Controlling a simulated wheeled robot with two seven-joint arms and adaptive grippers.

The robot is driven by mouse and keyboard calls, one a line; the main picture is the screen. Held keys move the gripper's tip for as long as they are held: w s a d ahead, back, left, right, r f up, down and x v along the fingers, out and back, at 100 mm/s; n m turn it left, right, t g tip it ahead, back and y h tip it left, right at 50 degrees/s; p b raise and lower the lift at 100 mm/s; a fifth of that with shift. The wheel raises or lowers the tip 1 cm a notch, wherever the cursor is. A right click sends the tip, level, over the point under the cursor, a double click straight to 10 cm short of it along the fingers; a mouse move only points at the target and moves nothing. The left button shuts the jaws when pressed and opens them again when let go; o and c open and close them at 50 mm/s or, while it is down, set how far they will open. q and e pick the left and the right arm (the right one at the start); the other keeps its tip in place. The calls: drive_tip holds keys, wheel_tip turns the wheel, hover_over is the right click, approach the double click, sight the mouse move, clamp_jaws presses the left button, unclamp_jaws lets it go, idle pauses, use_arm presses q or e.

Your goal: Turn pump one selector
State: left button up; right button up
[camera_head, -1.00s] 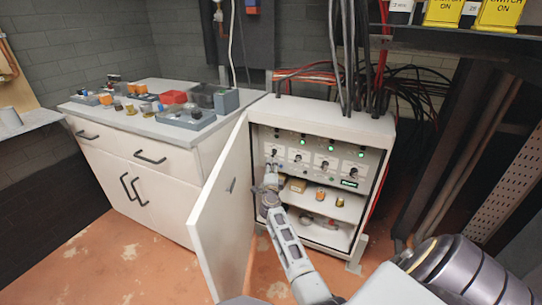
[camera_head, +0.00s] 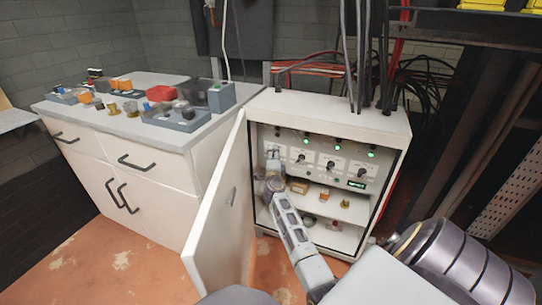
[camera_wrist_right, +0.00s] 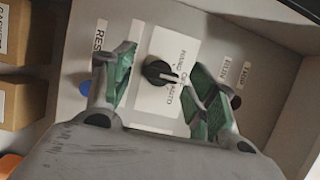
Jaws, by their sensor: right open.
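In the right wrist view, the black selector knob (camera_wrist_right: 160,73) sits on a white plate lettered HAND, OFF, AUTO. My right gripper (camera_wrist_right: 162,80) is open, with one green-padded finger on each side of the knob. A gap shows between the knob and each finger. In the head view, my right gripper (camera_head: 273,160) is at the left end of the pump control panel (camera_head: 316,158) in the open cabinet and mostly hides the leftmost selector there. Several more black selectors stand in a row to its right. My left gripper is not in view.
The open cabinet door (camera_head: 218,210) stands left of my right arm. Below the panel, a shelf (camera_head: 325,205) holds small boxes and fittings. In the wrist view, a blue button (camera_wrist_right: 85,87) is beside the left finger. A worktop cabinet (camera_head: 125,135) with parts stands at the left.

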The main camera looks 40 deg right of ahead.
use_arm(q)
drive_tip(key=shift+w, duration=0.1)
use_arm(e)
drive_tip(key=c, duration=1)
use_arm(q)
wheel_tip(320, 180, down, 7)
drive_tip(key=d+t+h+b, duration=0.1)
drive_tip(key=b, duration=0.5)
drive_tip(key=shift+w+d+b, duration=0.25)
drive_tip(key=shift+b, duration=0.1)
use_arm(e)
drive_tip(key=m, duration=0.1)
drive_tip(key=m+h, duration=0.1)
drive_tip(key=m, duration=0.2)
drive_tip(key=shift+f+m+t+h, duration=0.3)
drive_tip(key=shift+t, duration=0.1)
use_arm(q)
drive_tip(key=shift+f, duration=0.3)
use_arm(e)
drive_tip(key=shift+m, duration=0.6)
use_arm(q)
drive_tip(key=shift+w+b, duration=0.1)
drive_tip(key=shift+b, duration=0.3)
use_arm(e)
drive_tip(key=shift+w+a+f+m+h, duration=0.1)
drive_tip(key=shift+m+h, duration=0.9)
drive_tip(key=shift+m, duration=1.1)
